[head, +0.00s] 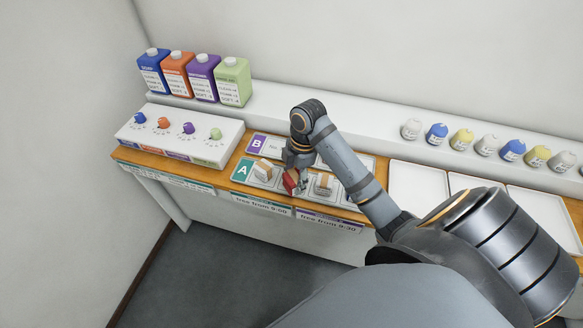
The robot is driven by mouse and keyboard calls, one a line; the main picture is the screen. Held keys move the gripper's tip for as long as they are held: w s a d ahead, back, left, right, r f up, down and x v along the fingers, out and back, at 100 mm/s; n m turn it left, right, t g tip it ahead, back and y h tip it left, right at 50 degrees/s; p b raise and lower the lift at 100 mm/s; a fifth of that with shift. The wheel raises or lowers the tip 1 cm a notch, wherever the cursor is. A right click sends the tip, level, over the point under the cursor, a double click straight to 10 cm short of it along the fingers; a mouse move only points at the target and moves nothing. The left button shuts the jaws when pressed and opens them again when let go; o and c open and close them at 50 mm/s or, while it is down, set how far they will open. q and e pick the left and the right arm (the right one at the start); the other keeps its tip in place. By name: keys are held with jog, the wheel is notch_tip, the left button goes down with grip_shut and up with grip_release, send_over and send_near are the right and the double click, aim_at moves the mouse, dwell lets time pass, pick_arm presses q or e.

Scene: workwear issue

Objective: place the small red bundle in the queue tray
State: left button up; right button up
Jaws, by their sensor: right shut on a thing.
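The small red bundle (289,182) is at my right gripper (298,166), whose jaws are shut on it from above. The bundle is over or in the grey slotted tray (250,178) beside the green "A" panel (242,170). I cannot tell whether it touches the tray floor. Pale bundles sit in slots on both sides of it: one at left (263,171) and one at right (324,184). My right forearm hides part of the tray's right end. No tray is readably marked as the queue tray. My left gripper is out of view.
A purple "B" panel (258,145) lies behind. Left stand a white knob panel (180,138) and several jugs (203,78). Empty-looking white trays (414,188) lie right. Small labelled bottles (461,139) line the back ledge. The counter's front edge carries time labels (262,204).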

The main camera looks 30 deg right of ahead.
jog(key=w+d+f+b, duration=0.1)
jog(key=w+f+b, duration=0.1)
jog(key=w+d+f+b, duration=0.3)
jog(key=w+f+b, duration=0.2)
jog(key=shift+d, duration=0.3)
jog(key=shift+w+d+f, duration=0.1)
jog(key=shift+w+f, duration=0.1)
jog(key=shift+w, duration=0.1)
jog(key=shift+d+f, duration=0.1)
jog(key=shift+f, duration=0.05)
jog(key=f+p, duration=0.1)
jog(key=f, duration=0.2)
jog(key=shift+w+f, duration=0.1)
jog(key=shift+w, duration=0.1)
jog(key=shift+d+f, duration=0.1)
jog(key=shift+f, duration=0.05)
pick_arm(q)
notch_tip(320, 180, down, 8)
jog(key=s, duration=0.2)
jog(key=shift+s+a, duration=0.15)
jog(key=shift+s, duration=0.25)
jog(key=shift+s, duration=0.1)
pick_arm(e)
jog(key=o, duration=1.2)
jog(key=shift+f, duration=0.1)
jog(key=shift+c, duration=0.2)
